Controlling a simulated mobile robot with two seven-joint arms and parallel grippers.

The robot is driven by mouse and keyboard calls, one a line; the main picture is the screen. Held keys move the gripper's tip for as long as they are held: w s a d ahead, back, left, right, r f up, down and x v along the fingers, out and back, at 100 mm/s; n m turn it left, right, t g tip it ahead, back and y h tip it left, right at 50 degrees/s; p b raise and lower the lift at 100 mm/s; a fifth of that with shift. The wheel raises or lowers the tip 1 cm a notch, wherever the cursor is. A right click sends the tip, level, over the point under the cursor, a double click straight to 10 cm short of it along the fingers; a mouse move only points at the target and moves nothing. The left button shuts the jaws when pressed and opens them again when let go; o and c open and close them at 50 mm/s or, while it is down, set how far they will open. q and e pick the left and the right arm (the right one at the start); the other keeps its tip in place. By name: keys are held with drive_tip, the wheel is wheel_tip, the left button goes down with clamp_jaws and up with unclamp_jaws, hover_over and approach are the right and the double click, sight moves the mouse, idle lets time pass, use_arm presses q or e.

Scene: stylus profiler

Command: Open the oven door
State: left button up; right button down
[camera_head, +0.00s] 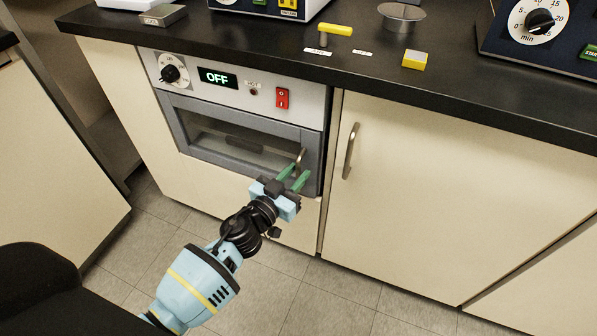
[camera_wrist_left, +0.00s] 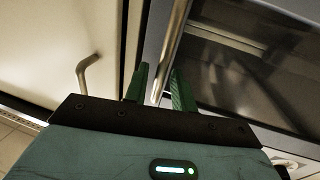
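The oven is built into the cabinet, and its grey-framed door (camera_head: 235,142) with a dark window is shut. A metal bar handle (camera_head: 300,160) stands upright near the door's right edge. My left gripper (camera_head: 294,177) is at the handle with its green fingers apart. In the left wrist view, the handle (camera_wrist_left: 173,45) runs down between the two fingertips, with gaps visible beside it. I cannot tell whether either finger touches it. The door's dark window (camera_wrist_left: 250,60) fills the right of that view. My right gripper is not in view.
The oven panel has a dial (camera_head: 170,74), an OFF display (camera_head: 217,77) and a red switch (camera_head: 282,98). A cabinet door with its own handle (camera_head: 350,151) is close on the right. The black worktop (camera_head: 280,62) overhangs above. The floor in front is clear.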

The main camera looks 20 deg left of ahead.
use_arm(q)
drive_tip(key=shift+w+d, duration=0.15)
drive_tip(key=shift+w, duration=0.55)
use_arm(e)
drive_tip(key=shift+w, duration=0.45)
use_arm(q)
drive_tip(key=shift+c, duration=0.5)
drive_tip(key=c, duration=0.5)
clamp_jaws()
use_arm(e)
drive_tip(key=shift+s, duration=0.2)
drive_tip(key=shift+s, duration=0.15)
